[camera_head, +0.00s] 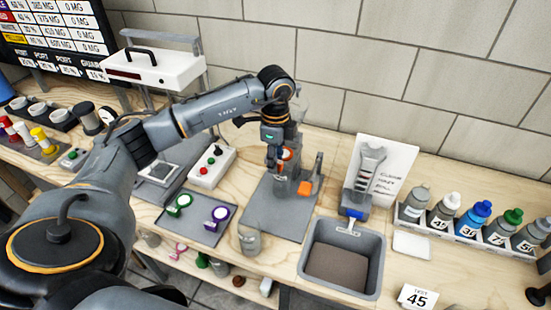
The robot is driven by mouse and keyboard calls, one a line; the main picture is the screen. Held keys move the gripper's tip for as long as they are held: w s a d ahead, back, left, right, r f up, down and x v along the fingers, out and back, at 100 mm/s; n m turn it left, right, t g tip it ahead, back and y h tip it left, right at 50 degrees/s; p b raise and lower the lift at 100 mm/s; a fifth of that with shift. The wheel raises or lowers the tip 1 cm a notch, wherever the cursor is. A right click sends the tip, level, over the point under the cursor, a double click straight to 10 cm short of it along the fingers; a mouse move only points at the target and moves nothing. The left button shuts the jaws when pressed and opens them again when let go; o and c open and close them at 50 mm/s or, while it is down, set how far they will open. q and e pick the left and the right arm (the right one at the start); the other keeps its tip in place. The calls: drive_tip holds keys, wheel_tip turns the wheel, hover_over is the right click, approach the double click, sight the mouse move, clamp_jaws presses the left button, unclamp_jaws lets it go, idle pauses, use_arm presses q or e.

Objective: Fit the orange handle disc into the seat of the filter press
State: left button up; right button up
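My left arm reaches in from the left, and its gripper (274,161) points down over the filter press. The orange handle disc (287,154) shows at its fingertips, and the fingers look shut on it, though they partly hide it. The filter press (283,190) is a grey upright body on a flat grey base plate, with an orange block (305,188) at its right side. The disc is at the upper part of the press. The seat is hidden behind the gripper, so I cannot tell whether they touch. My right gripper is not in view.
A grey tray (197,229) left of the press holds a green handle disc (179,204) and a purple one (219,214). A small metal pot (250,242) stands in front. A grey bin (374,289) and a bottle rack (461,237) are to the right.

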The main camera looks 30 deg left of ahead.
use_arm(q)
drive_tip(key=shift+w+f, duration=0.1)
drive_tip(key=shift+f, duration=0.25)
drive_tip(key=shift+r, duration=0.2)
wheel_tip(320, 180, up, 13)
drive_tip(key=b, duration=0.2)
drive_tip(key=shift+f, duration=0.2)
